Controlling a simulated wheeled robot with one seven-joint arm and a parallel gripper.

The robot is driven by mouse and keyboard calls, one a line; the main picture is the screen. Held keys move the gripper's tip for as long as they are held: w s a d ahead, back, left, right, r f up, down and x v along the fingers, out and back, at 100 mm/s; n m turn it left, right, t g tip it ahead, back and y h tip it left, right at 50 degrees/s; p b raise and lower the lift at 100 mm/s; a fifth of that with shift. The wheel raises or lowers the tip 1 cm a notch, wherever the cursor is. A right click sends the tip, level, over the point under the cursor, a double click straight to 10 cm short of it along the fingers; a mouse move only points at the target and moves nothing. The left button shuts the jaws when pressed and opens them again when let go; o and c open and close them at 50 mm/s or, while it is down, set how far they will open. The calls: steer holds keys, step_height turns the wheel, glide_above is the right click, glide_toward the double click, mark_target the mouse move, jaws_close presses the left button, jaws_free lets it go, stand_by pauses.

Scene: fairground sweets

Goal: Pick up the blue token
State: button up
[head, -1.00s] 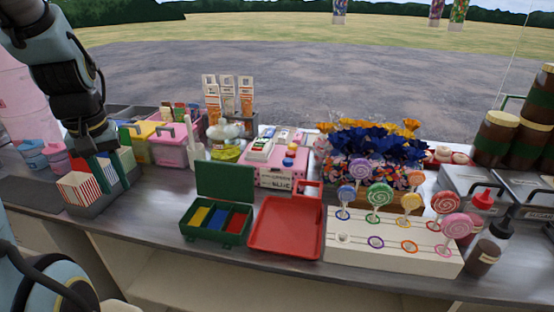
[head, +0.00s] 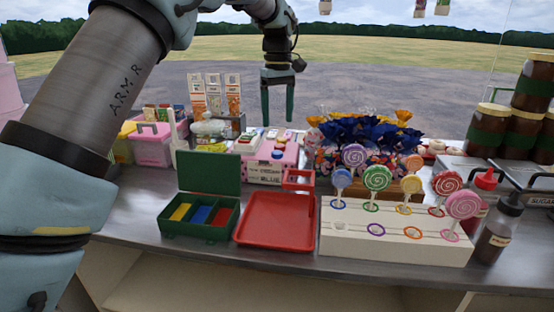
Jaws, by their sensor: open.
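A small round blue piece (head: 277,154), which looks like the blue token, sits on top of the pink box (head: 264,174) at the back middle of the counter. A yellow-orange round piece lies just behind it. The box's front label includes the word BLUE. My gripper (head: 277,121) is open and empty, fingers pointing down, and appears above the back of the pink box. Its exact distance from the token cannot be told. The open green case (head: 200,231) has yellow, blue and red compartments.
An empty red tray (head: 276,222) lies in front of the pink box. A white lollipop stand (head: 395,247) is to its right. Blue and gold wrapped sweets (head: 365,135) stand close right of the gripper. Tall packets (head: 213,92) stand at its left.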

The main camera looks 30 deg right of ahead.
glide_above(277, 152)
step_height(277, 152, down, 4)
steer(key=shift+s+f, duration=0.15)
steer(key=shift+f, duration=0.05)
steer(key=shift+f+p, duration=1.15)
steer(key=shift+f, duration=1.55)
steer(key=shift+c, duration=0.3)
jaws_close()
